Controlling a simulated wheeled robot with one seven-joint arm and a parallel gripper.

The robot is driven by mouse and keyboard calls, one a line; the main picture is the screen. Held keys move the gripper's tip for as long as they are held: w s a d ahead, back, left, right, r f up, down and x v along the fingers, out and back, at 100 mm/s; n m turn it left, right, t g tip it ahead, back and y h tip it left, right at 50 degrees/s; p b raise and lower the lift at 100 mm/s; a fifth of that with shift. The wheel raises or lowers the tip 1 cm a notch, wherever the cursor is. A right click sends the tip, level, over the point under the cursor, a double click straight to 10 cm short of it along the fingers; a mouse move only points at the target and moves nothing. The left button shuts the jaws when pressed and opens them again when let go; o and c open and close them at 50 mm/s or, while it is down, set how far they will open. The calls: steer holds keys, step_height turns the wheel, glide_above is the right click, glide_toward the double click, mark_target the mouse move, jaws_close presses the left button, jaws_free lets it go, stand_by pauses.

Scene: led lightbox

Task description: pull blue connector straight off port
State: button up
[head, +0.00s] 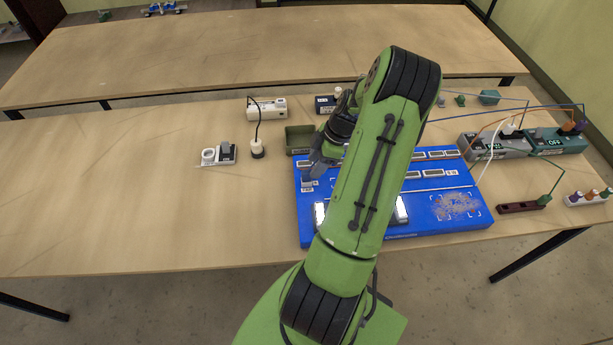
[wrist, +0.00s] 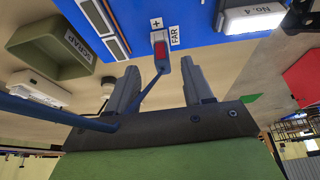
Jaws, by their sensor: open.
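The blue board (head: 440,222) lies on the near table, and its edge shows in the wrist view (wrist: 205,28). In the wrist view a small connector (wrist: 161,62) with a red face sits at a port marked "+" and "FAR". A dark blue cable (wrist: 60,113) runs from it, past my left finger and off to the left. My gripper (wrist: 160,66) is open, with one finger on each side of the connector and visible gaps to both. In the head view my gripper (head: 318,162) is over the board's upper left; my arm hides the connector there.
A green scrap bin (head: 299,139) stands behind the board. White lamp panels, one marked "No. 4" (wrist: 252,19), are on the board. Grey and teal switch boxes (head: 495,146) with cables stand at the right.

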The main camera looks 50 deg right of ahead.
steer(key=x, duration=0.4)
steer(key=shift+a, duration=0.1)
steer(key=shift+s, duration=0.1)
jaws_close()
steer(key=shift+r, duration=0.1)
step_height(320, 180, up, 10)
steer(key=shift+p, duration=0.4)
steer(key=shift+r+p, duration=0.7)
steer(key=shift+r, duration=0.25)
